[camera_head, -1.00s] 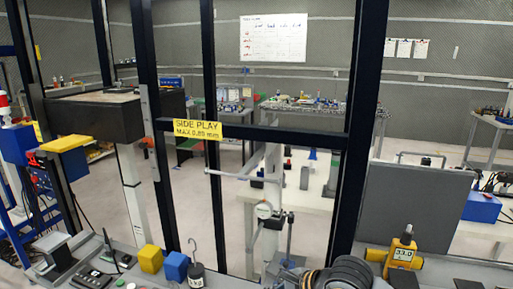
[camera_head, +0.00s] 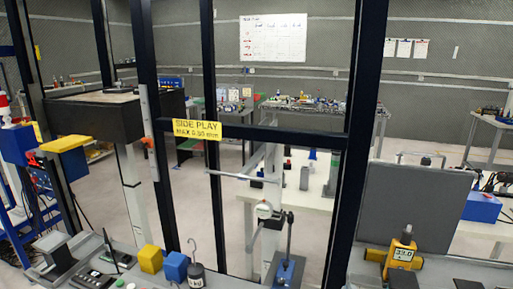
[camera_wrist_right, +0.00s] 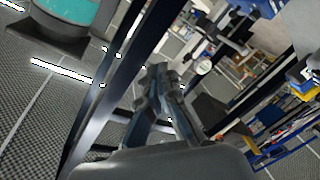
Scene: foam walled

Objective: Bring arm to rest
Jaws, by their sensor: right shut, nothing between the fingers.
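My right gripper (camera_wrist_right: 160,78) shows in the right wrist view. Its dark, jointed fingers come together at the tips and are shut with nothing between them. It is in the air, with dark frame posts and the cluttered room behind it. Neither gripper shows in the head view, and my left gripper is in no view.
A dark upright frame (camera_head: 278,134) with a yellow side-play sign (camera_head: 197,130) stands close ahead. The bench below holds a yellow cube (camera_head: 150,259), a blue cube (camera_head: 175,266), a hooked weight (camera_head: 195,275), a blue-based stand (camera_head: 288,271) and a yellow device (camera_head: 401,256).

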